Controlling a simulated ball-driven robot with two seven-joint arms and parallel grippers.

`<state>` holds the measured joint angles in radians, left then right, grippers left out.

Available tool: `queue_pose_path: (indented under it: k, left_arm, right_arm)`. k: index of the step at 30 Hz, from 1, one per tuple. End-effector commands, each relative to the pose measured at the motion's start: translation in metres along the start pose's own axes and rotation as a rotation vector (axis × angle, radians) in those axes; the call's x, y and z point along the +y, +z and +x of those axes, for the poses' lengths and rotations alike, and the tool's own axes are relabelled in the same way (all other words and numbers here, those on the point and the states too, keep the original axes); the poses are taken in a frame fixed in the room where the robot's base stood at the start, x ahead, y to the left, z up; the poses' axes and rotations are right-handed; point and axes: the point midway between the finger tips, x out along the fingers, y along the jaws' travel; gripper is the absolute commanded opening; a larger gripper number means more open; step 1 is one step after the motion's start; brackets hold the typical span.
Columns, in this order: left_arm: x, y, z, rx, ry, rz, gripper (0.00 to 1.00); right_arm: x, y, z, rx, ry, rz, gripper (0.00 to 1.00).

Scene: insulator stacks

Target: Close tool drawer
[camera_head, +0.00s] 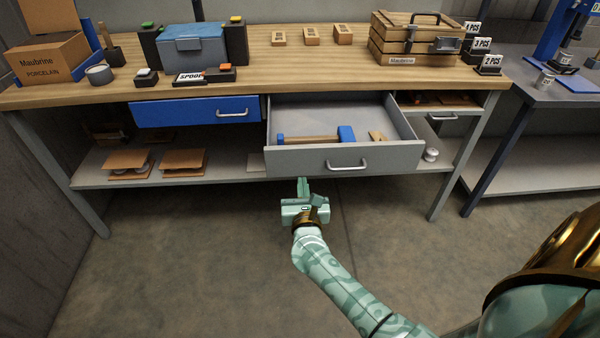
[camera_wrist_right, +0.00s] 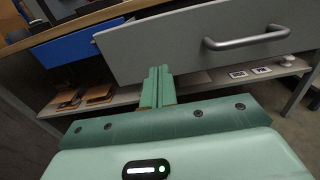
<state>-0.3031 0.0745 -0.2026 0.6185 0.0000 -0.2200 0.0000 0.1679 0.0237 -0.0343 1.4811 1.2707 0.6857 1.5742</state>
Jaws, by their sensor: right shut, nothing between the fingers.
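The grey tool drawer (camera_head: 300,158) stands pulled out under the workbench, right of the blue drawer. A hammer with a blue head (camera_head: 345,134) and a small wooden piece (camera_head: 377,137) lie inside it. Its front has a metal handle (camera_head: 347,164). My right gripper (camera_head: 303,184) is shut and empty, just below and in front of the drawer front, left of the handle. In the right wrist view the closed fingers (camera_wrist_right: 158,84) point up toward the lower edge of the grey drawer front (camera_wrist_right: 180,45); I cannot tell whether they touch it. My left gripper is not in view.
The blue drawer (camera_head: 195,111) is shut at the left. The wooden benchtop (camera_head: 290,62) holds a blue box (camera_head: 192,50), a wooden crate (camera_head: 400,45) and a cardboard box (camera_head: 45,58). The lower shelf (camera_head: 222,163) carries cardboard pieces. The floor in front is clear.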

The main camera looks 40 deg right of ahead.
Motion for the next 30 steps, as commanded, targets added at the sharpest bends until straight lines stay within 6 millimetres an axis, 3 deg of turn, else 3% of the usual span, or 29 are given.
queue_pose_path:
  k: [3,10,30]
  left_arm:
    - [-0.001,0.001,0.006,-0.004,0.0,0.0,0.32]
    - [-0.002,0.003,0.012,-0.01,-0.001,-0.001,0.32]
    - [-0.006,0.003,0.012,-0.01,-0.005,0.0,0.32]
  right_arm:
    - [0.0,-0.002,0.023,0.0,0.0,-0.003,0.0]
    - [0.0,-0.002,0.051,0.001,0.001,-0.004,0.0]
    - [0.0,0.0,0.056,0.0,0.001,-0.004,0.0]
